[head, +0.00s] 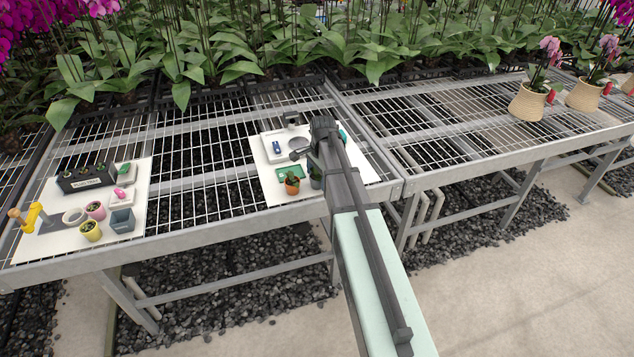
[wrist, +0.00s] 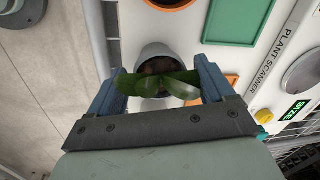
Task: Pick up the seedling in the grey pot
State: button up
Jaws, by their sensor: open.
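The grey pot (wrist: 152,50) stands below my gripper in the wrist view, its rim showing just beyond the fingertips. The seedling's green leaves (wrist: 160,84) spread across the gap between my fingers. My gripper (wrist: 163,78) is open, with one blue-grey finger on each side of the plant. The leaf tips lie close to both fingers; I cannot tell if they touch. In the head view the grey pot (head: 316,178) shows beside my arm, right of a terracotta pot with a seedling (head: 292,184). My arm hides the fingertips there.
The plant scanner panel (wrist: 283,50) lies right of the pot, with a green tray (wrist: 238,18) and an orange square (wrist: 220,88) nearby. The terracotta pot's rim (wrist: 170,3) is close by. A separate white board (head: 45,245) at left holds several pots and tools.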

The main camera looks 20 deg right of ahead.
jog(key=shift+c, duration=0.3)
jog(key=c, duration=1)
